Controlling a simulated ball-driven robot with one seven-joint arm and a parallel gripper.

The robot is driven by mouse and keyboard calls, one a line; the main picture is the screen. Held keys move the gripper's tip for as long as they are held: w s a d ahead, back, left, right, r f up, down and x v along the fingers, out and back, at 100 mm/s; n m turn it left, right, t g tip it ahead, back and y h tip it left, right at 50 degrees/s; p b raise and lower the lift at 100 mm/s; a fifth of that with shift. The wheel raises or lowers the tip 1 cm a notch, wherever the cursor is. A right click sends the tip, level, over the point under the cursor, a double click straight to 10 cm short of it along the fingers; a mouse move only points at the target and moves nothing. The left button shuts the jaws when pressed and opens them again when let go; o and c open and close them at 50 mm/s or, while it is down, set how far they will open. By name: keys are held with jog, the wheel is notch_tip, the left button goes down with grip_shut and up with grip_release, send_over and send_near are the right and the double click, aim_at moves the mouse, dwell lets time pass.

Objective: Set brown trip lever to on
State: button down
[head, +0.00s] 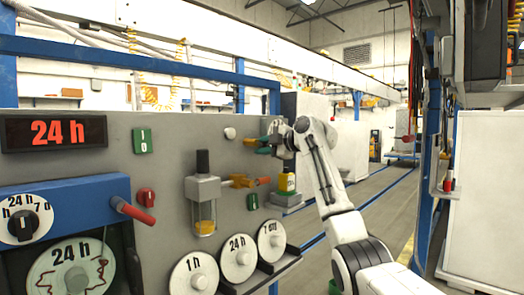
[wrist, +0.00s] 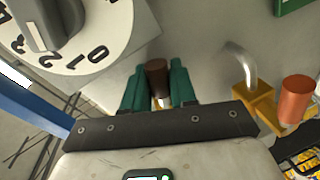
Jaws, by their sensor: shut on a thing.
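The brown trip lever (wrist: 157,78) is a short dark brown cylinder on the grey panel, seen in the wrist view between my green fingers. My gripper (wrist: 156,90) is shut on it, one finger on each side. The lever's base is mostly hidden by the fingers and the dark gripper body. In the head view my gripper (head: 266,144) is at the right end of the grey panel (head: 170,140), and the lever cannot be made out there. Its on and off marks do not show.
In the wrist view a numbered dial (wrist: 75,45) is at the upper left, and a brass valve (wrist: 258,105) with an orange handle (wrist: 297,98) is close on the right. The head view shows a glass oiler (head: 204,190) and round discs (head: 238,258) on a shelf. Open floor lies right.

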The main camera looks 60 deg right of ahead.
jog(key=shift+d+r+n+h, duration=0.1)
jog(key=shift+r+n+h, duration=0.15)
jog(key=shift+n, duration=0.5)
jog(key=shift+r+n+h, duration=0.15)
jog(key=shift+r+n, duration=0.1)
jog(key=shift+n, duration=0.5)
jog(key=c, duration=1)
grip_release()
jog(key=shift+r, duration=0.1)
jog(key=shift+c, duration=0.2)
jog(key=shift+s, duration=0.1)
jog(key=b+v, duration=0.3)
jog(key=v, duration=0.7)
jog(key=shift+s, duration=0.25)
jog(key=shift+r, duration=0.15)
